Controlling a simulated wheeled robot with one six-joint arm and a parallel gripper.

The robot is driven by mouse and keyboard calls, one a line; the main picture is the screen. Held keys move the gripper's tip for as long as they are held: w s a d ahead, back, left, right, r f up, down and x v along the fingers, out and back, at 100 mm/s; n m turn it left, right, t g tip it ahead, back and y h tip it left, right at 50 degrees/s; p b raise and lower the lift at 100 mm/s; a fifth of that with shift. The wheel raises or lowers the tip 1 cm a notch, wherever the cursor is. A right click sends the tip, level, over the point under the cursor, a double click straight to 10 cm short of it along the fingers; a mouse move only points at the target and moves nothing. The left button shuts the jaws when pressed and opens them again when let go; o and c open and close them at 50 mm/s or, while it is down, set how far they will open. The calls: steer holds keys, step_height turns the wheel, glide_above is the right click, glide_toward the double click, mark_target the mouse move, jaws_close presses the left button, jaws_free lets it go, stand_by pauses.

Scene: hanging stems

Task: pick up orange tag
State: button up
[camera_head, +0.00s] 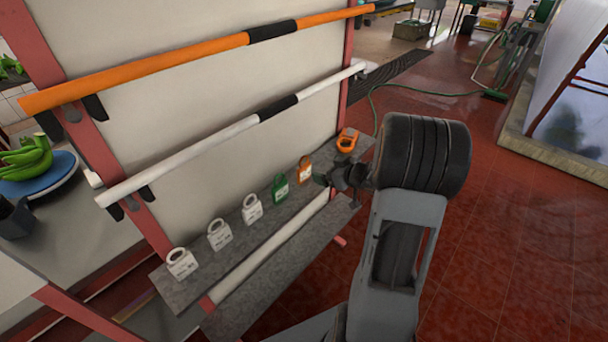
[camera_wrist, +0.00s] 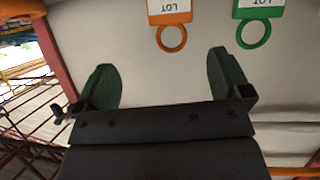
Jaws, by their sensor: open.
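Two orange tags show in the head view. One orange tag (camera_head: 305,170) is beside the green tag (camera_head: 280,188); another orange tag (camera_head: 346,141) is at the shelf's far right end, just above my gripper (camera_head: 338,178). In the wrist view, an orange tag (camera_wrist: 171,30) with a ring and a white "LOT" label lies ahead of my gripper (camera_wrist: 166,82), in line with the gap. The green tag (camera_wrist: 256,30) is to its right. My fingers are open with nothing between them. The outer part of each label is cut off by the wrist view's top edge.
Several white tags (camera_head: 219,235) stand along the grey shelf (camera_head: 185,292) to the left. An orange pole (camera_head: 180,58) and a white pole (camera_head: 190,150) cross the pale panel (camera_head: 200,110) above. Red floor (camera_head: 520,230) is open on the right.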

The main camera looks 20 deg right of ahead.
mark_target(306, 170)
steer(key=shift+y, duration=0.8)
steer(key=w+a+f, duration=0.2)
steer(key=w+f, duration=0.1)
steer(key=w+a+f, duration=0.1)
steer(key=w, duration=0.1)
steer(key=shift+w+f+b, duration=0.15)
steer(key=shift+b, duration=0.2)
steer(key=shift+x, duration=3.15)
steer(key=shift+d, duration=0.1)
steer(key=shift+c, duration=0.4)
steer(key=c, duration=1.1)
